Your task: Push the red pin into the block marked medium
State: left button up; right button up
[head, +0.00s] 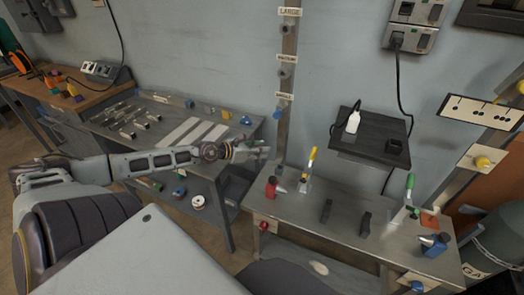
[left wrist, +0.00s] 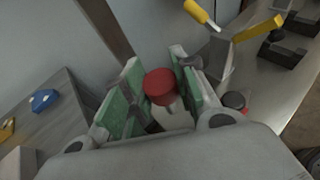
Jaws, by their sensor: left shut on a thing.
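My left gripper (head: 262,150) reaches in front of the bench, close to the upright post (head: 287,60) and below its labelled blocks. In the left wrist view, the left gripper (left wrist: 158,100) is shut on the red pin (left wrist: 160,86), whose round red head shows between the green finger pads. The pin's lower part is mostly hidden by the gripper. In the head view I cannot make out the pin. The block marked medium (head: 285,71) is on the post, under its label, between the large block (head: 289,28) and the small block (head: 280,109). My right gripper is not in view.
A dark shelf (head: 370,135) sticks out from the wall. The air before the post's upper part is clear.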

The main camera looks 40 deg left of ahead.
pick_arm(q)
jog(key=s+a, duration=0.2)
jog(key=s, duration=0.5)
jog(key=shift+a, duration=0.3)
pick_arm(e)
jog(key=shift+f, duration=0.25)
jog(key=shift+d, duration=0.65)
pick_arm(q)
jog(key=shift+r+p, duration=0.15)
jog(key=shift+p, duration=0.15)
jog(key=shift+r, duration=0.15)
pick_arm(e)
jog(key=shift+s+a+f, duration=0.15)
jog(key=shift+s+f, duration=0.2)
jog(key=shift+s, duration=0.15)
pick_arm(q)
jog(key=shift+r, duration=0.1)
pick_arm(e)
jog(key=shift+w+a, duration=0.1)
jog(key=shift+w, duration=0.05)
